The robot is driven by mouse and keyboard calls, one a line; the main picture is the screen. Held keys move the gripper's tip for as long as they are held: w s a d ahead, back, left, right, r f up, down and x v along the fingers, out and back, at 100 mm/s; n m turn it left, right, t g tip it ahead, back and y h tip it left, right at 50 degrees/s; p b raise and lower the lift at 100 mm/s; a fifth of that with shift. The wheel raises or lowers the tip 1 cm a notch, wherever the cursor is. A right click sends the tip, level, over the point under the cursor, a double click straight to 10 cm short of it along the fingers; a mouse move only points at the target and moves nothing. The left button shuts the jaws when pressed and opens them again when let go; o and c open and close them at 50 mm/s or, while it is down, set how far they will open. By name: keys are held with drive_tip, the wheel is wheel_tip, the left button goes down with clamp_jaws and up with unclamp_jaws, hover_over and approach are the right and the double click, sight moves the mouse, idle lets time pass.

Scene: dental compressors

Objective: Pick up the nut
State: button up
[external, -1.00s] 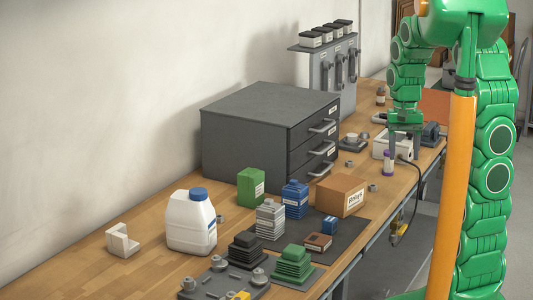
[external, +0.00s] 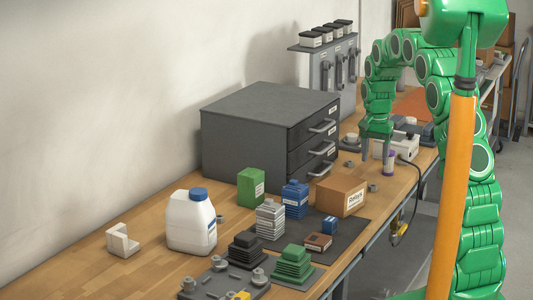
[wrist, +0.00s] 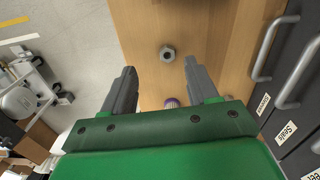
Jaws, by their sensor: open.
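A grey metal nut (wrist: 167,53) lies on the wooden bench, ahead of the gap between my fingers in the wrist view. In the external view this nut (external: 373,188) lies just right of the cardboard box. A second nut (external: 349,163) lies nearer the drawers; it is partly hidden beside my right finger in the wrist view (wrist: 232,98). My gripper (external: 374,154) is open and empty, pointing down above the bench. Its spread fingers also show in the wrist view (wrist: 160,70).
A purple-capped bottle (external: 389,163) stands close to my gripper; its cap (wrist: 172,102) shows between the fingers. The dark drawer cabinet (external: 245,140) with protruding handles stands to the left. A cardboard box (external: 341,195) stands nearby. The bench's front edge is on the right.

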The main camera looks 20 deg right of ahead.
sight(373, 186)
drive_tip(key=w+f, duration=0.2)
drive_tip(key=shift+w+d+f+m, duration=0.2)
drive_tip(key=shift+w+m, duration=0.1)
drive_tip(key=shift+w, duration=0.1)
drive_tip(key=shift+s+d+f, duration=0.15)
drive_tip(key=shift+f, duration=1.8)
drive_tip(key=shift+s+d+f, duration=0.1)
drive_tip(key=shift+s+f, duration=0.05)
drive_tip(key=shift+f, duration=1.75)
drive_tip(key=shift+c, duration=0.4)
clamp_jaws()
